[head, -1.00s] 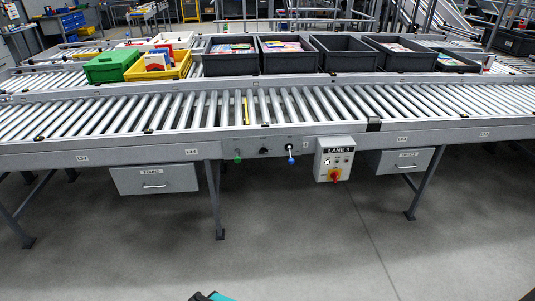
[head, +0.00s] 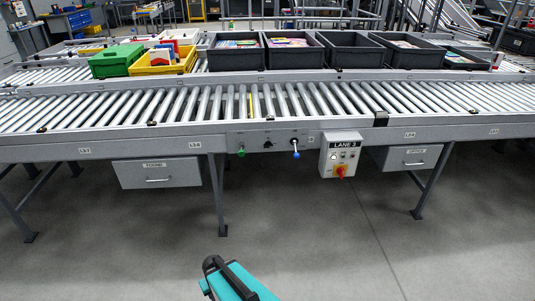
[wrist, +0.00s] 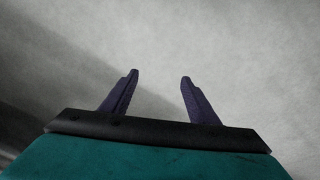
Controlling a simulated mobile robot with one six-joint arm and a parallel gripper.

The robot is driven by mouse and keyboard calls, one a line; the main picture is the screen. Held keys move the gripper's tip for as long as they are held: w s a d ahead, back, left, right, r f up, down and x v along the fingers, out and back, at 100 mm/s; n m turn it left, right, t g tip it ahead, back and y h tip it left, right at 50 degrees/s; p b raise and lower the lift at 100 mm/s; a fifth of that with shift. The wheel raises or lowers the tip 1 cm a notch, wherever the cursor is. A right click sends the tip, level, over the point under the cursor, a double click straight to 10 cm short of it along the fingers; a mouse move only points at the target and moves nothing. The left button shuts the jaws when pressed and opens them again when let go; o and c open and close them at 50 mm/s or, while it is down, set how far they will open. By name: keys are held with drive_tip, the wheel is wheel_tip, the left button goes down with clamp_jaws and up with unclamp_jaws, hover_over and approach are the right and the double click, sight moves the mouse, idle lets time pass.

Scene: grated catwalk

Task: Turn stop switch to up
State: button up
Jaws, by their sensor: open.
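The control box labelled LANE 3 (head: 354,146) hangs on the conveyor's front rail, right of centre in the head view. A red rotary switch on a yellow plate (head: 340,171), likely the stop switch, sits at its lower part. The exact angle of its handle is too small to tell. My gripper shows in the wrist view (wrist: 158,82) with its two dark purple fingers apart and nothing between them. Only plain grey floor lies beyond them. In the head view, my teal and black arm end is at the bottom centre, well apart from the box.
A green knob (head: 241,152), a black knob (head: 267,144) and a blue-tipped lever (head: 295,150) are left of the box. Drawers (head: 157,173) (head: 412,158) and conveyor legs flank it. Grey bins (head: 355,54) stand on the conveyor. The floor in front is clear.

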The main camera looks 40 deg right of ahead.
drive_tip(key=w+d+r+m+t+h+b, duration=0.2)
drive_tip(key=w+d+r+t+b, duration=0.15)
drive_tip(key=w+d, duration=0.8)
drive_tip(key=m+t+h+b, duration=0.3)
drive_tip(key=t+h+b, duration=0.3)
drive_tip(key=t+h, duration=0.3)
approach(268, 146)
drive_tip(key=v, duration=0.5)
drive_tip(key=shift+s+d+r, duration=0.1)
drive_tip(key=shift+r, duration=0.1)
drive_tip(key=shift+x, duration=6.95)
drive_tip(key=shift+f, duration=0.2)
